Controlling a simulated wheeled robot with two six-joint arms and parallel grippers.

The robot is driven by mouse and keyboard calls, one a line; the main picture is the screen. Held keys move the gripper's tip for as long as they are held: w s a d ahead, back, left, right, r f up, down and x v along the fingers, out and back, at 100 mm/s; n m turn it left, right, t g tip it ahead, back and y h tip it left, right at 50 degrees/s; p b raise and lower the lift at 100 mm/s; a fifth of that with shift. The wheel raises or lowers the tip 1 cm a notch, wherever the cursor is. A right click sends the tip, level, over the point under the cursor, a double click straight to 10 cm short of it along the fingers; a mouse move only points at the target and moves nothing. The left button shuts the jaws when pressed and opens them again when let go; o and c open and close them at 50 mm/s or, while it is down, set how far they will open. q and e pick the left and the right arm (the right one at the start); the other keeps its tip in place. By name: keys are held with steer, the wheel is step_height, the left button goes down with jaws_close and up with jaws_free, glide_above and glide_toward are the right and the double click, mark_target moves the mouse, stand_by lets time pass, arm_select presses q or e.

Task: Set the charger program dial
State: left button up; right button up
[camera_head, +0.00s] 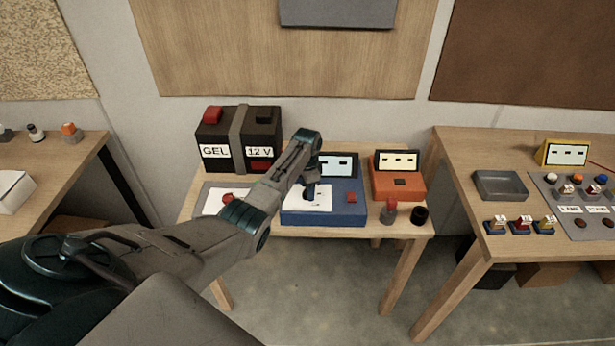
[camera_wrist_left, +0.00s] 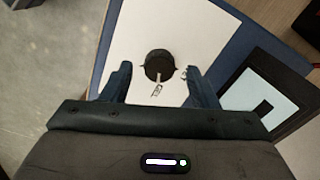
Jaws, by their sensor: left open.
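The blue charger (camera_head: 345,212) stands on the middle table, with a white panel, a small lit screen (camera_head: 337,165) and a red button (camera_head: 351,197). My left gripper (camera_head: 312,192) is over its white panel, pointing down, and mostly hides the dial in the head view. In the left wrist view the round black dial (camera_wrist_left: 158,65) with a pale pointer mark sits on the white panel (camera_wrist_left: 185,35). The open fingers of my left gripper (camera_wrist_left: 159,75) are on either side of it, with gaps showing. My right gripper is not in view.
A black battery (camera_head: 240,138) marked GEL and 12 V stands behind left. An orange device (camera_head: 398,180) with a screen is right of the charger. A red-topped item (camera_head: 389,212) and a black cup (camera_head: 420,215) stand near the front edge. Another table (camera_head: 470,215) is at right.

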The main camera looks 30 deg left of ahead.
arm_select(q)
step_height(320, 180, up, 10)
steer(key=b, duration=0.2)
steer(key=shift+f, duration=0.25)
